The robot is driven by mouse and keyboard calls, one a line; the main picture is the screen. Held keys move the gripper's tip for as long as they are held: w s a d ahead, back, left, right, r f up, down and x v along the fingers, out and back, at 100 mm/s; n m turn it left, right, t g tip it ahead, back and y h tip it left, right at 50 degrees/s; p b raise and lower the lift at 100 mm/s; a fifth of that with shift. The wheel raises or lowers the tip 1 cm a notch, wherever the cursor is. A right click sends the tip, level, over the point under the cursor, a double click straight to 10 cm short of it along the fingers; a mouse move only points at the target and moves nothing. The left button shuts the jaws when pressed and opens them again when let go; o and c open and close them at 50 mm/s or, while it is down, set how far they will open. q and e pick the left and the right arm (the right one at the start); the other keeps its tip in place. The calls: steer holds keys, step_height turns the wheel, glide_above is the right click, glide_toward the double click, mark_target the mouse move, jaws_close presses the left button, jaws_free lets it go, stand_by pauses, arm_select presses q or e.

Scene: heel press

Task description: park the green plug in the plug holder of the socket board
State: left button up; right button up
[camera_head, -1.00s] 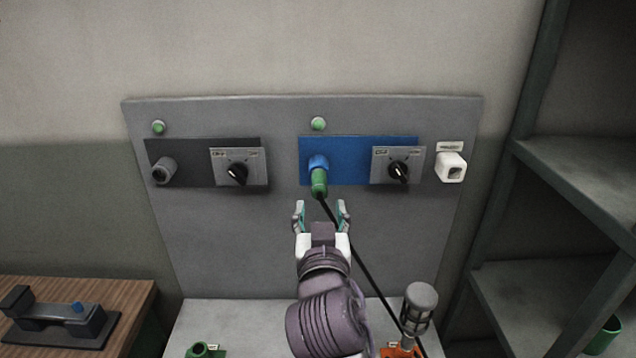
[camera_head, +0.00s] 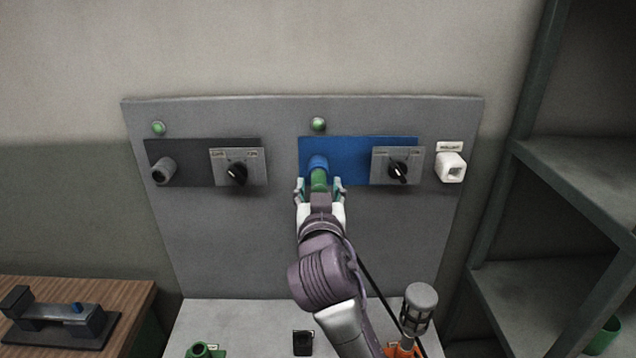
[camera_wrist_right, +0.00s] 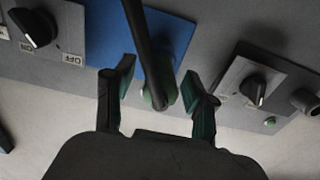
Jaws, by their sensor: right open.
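The green plug (camera_head: 319,179) sits in the blue socket (camera_head: 318,162) on the blue panel, with its black cable hanging down to the right. My right gripper (camera_head: 320,187) is open, with its fingers on either side of the plug. In the right wrist view the plug (camera_wrist_right: 159,98) shows between the open fingers (camera_wrist_right: 160,92), partly behind the cable; I cannot tell whether they touch it. The white plug holder (camera_head: 451,167) is on the right side of the socket board (camera_head: 240,230), and its opening looks empty. My left gripper is not in view.
A grey socket (camera_head: 163,170) and a black rotary switch (camera_head: 237,173) are at the left. Another rotary switch (camera_head: 398,170) stands between the plug and the holder. A caged lamp (camera_head: 418,306) rises at the lower right. Shelves (camera_head: 570,180) stand at the right.

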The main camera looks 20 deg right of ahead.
steer(key=shift+x, duration=1.15)
stand_by(0.4)
jaws_close()
steer(key=shift+s+a, duration=0.1)
steer(key=shift+s, duration=0.05)
stand_by(0.3)
steer(key=shift+v, duration=2.9)
